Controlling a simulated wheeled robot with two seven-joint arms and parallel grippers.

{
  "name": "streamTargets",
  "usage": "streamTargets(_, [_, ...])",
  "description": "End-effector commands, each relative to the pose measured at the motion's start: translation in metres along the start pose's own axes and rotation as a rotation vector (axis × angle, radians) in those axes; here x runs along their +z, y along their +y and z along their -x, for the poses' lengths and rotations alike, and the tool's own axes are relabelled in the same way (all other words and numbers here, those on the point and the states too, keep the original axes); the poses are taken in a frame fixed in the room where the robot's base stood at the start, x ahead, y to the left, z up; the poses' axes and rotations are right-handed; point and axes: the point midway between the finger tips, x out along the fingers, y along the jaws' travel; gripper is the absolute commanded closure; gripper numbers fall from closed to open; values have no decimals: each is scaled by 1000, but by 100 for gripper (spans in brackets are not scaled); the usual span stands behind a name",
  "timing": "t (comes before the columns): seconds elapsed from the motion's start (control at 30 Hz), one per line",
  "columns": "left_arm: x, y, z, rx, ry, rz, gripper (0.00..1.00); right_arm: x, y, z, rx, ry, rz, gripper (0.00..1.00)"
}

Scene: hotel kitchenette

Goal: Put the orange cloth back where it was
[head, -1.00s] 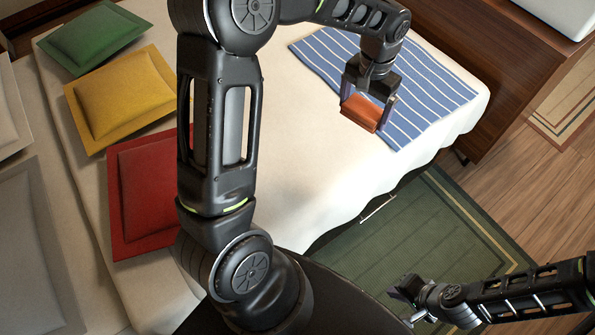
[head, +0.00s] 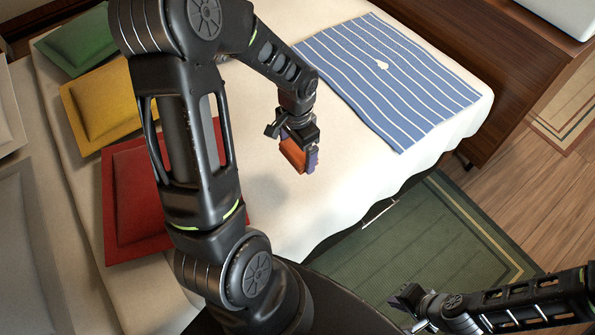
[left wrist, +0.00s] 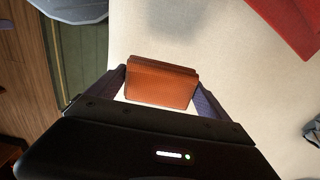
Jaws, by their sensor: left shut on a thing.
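The orange cloth (head: 293,154) is a folded block held by my left gripper (head: 298,158) over the bare white bedspread, left of the striped cloth. In the left wrist view the orange cloth (left wrist: 160,84) sits between the two fingers of my left gripper (left wrist: 164,88), with pale bedspread behind it. How far it is above the bed is hard to tell. My right gripper (head: 405,298) is at the lower right, over the green rug; its fingers are too small and dark to tell whether they are open.
Red (head: 118,200), yellow (head: 110,103) and green (head: 75,42) cushions lie at the left. The middle of the bed is clear. A green rug (head: 440,225) is on the floor.

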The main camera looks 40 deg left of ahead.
Motion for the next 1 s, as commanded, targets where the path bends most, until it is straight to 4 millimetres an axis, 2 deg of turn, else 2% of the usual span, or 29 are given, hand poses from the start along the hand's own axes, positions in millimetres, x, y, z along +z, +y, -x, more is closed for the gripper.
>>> streamTargets(0.1, [1,1,-24,3,-6,-2,48,0,1,-3,0,0,0,100])
streamTargets(0.23, [1,1,-45,3,-4,-1,48,0,2,-5,0,0,0,100])
streamTargets(0.33, [0,0,-51,1,-2,-1,48,0,2,-5,0,0,0,100])
streamTargets(0.63, [0,0,-53,1,-2,0,48,0,2,-5,0,0,0,100])
streamTargets(0.9, [1,0,-85,1,-4,-1,48,0,3,-8,0,0,0,100])
streamTargets(1.0, [0,0,-89,1,-2,-1,48,0,3,-8,0,0,1,100])
